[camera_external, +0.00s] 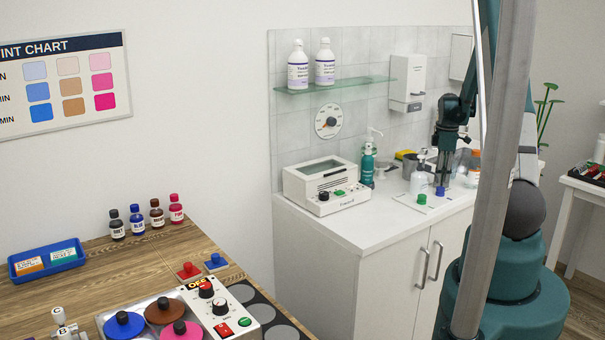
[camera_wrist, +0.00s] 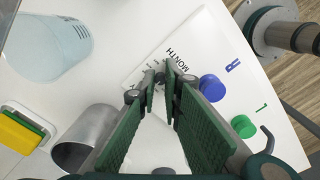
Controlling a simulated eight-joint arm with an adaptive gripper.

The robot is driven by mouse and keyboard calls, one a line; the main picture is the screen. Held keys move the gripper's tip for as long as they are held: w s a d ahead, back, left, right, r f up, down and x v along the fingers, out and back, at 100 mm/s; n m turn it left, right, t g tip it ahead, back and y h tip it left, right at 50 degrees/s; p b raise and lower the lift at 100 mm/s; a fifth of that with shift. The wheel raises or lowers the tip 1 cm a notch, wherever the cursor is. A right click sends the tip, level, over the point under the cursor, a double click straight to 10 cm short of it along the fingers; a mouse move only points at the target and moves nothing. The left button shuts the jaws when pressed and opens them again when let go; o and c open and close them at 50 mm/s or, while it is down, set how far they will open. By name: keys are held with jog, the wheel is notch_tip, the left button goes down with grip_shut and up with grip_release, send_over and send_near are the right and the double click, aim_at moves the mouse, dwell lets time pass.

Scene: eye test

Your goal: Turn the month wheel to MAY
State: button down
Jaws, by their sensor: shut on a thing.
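A white plate lettered MONTH (camera_wrist: 179,62) lies on the white counter in the wrist view. My gripper (camera_wrist: 160,80) is over it, with its two green-padded fingers closed at the tips on a small dark knob by the lettering, which I take to be the month wheel. The fingers hide most of it, and I cannot read which month is set. A blue knob (camera_wrist: 212,88) and a green knob (camera_wrist: 243,126) stand to the right of the fingers. In the external view my gripper (camera_external: 445,183) reaches down to the counter behind the blue knob (camera_external: 440,191) and green knob (camera_external: 421,199).
A metal cup (camera_wrist: 84,142), a pale blue translucent container (camera_wrist: 55,45) and a yellow-green sponge (camera_wrist: 22,132) lie to the left in the wrist view. A pump bottle (camera_external: 419,178) stands close beside my gripper. The counter (camera_external: 365,225) is clear at its front left.

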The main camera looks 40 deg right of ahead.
jog(key=shift+m+b, duration=0.35)
jog(key=shift+m, duration=0.05)
jog(key=m+b, duration=0.2)
jog(key=m, duration=0.2)
jog(key=shift+a+f, duration=0.1)
jog(key=m+b, duration=0.3)
jog(key=m, duration=0.3)
jog(key=shift+m, duration=0.4)
jog(key=m+b, duration=0.1)
jog(key=m, duration=0.5)
jog(key=shift+b, duration=0.3)
jog(key=m+b, duration=0.1)
jog(key=m, duration=0.4)
jog(key=shift+m, duration=0.3)
jog(key=c, duration=2.5)
grip_release()
jog(key=shift+o, duration=0.2)
